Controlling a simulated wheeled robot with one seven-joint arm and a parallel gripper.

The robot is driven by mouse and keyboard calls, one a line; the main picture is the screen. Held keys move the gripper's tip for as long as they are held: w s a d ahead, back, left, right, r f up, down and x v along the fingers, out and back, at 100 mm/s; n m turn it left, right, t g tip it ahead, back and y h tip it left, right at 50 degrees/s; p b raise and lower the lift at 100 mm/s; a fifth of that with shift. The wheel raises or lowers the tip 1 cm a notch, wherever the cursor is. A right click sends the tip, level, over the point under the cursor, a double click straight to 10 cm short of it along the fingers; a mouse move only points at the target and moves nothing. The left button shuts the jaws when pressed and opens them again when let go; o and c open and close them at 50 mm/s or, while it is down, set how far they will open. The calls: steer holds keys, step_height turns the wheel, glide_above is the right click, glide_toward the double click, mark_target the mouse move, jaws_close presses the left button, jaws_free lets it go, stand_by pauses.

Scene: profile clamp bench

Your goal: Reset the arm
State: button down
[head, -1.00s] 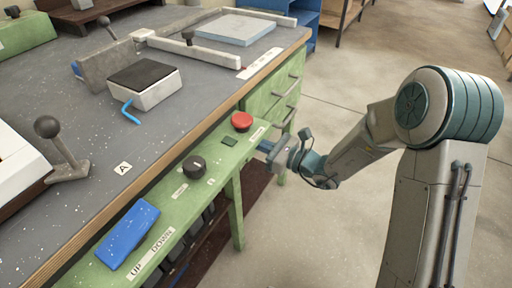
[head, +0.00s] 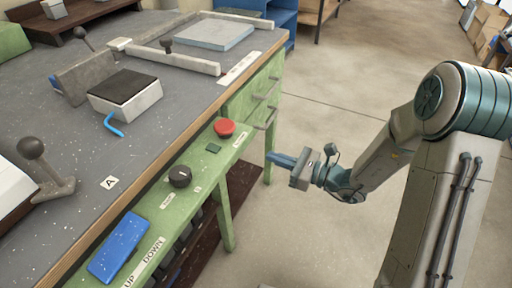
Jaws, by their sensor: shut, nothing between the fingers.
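My gripper (head: 272,157) is at the end of my arm, in front of the green bench front at the right of the bench. Its blue fingers are together and nothing is between them. They point left toward the bench, with a gap of floor showing between them and the green panel (head: 160,215). My arm is bent and reaches in from the right side of the view. The fingers touch nothing that I can see.
The panel carries a red button (head: 224,128), a black knob (head: 180,176) and a blue rocker (head: 119,248). Drawers (head: 262,95) with handles are behind the gripper. The bench top holds a grey block (head: 125,95) and a lever (head: 46,165). Open floor (head: 330,110) lies to the right.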

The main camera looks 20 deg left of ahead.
steer(key=shift+s+d, duration=0.15)
steer(key=shift+d, duration=0.65)
steer(key=shift+s+d, duration=0.15)
steer(key=shift+d, duration=0.65)
steer(key=s+d+r+n+g+h+p, duration=0.3)
steer(key=s+r+n+h+p, duration=0.1)
steer(key=s+r+n+p, duration=0.3)
steer(key=s+d+r+n+g+h+p, duration=0.3)
steer(key=s+r+n+h+p, duration=0.15)
steer(key=r+p, duration=0.35)
steer(key=s+d+r+n+t+h+p, duration=0.3)
steer(key=d+r+n+t+h+p, duration=0.3)
steer(key=d+r+p, duration=0.5)
steer(key=d+r+n+h, duration=0.2)
steer(key=d+r, duration=0.3)
steer(key=r, duration=0.3)
steer(key=shift+r+h, duration=0.15)
steer(key=shift+h, duration=0.5)
